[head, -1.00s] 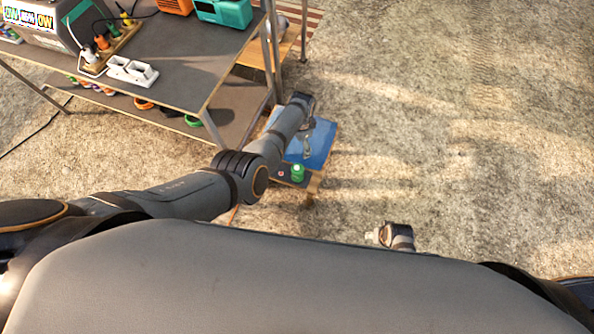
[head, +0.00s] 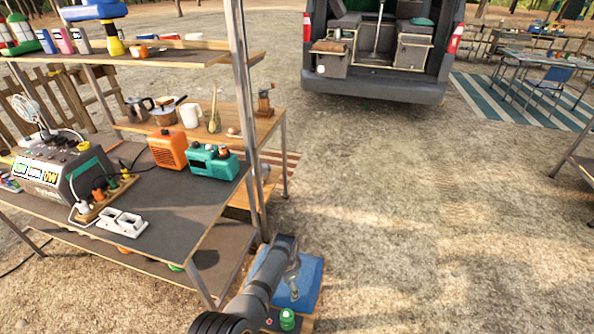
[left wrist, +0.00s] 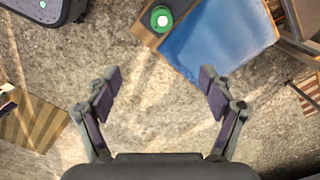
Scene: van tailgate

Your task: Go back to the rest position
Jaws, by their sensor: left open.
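My left arm reaches forward at the bottom of the head view, beside the low stand with a blue top (head: 308,284). My left gripper (head: 292,280) shows small at the arm's far end, over the blue top. In the left wrist view my left gripper (left wrist: 159,92) is open, with its two fingers wide apart and only gravelly ground between them. The blue top (left wrist: 215,38) and a green-capped object (left wrist: 161,18) are beyond the fingers. My right gripper is not in the head view now.
A grey workbench (head: 165,205) with a power station (head: 68,165), an orange box (head: 168,150) and a teal radio (head: 213,161) stands at the left. A metal post (head: 243,120) rises near my left arm. Open ground lies right of the stand, up to a van (head: 380,85).

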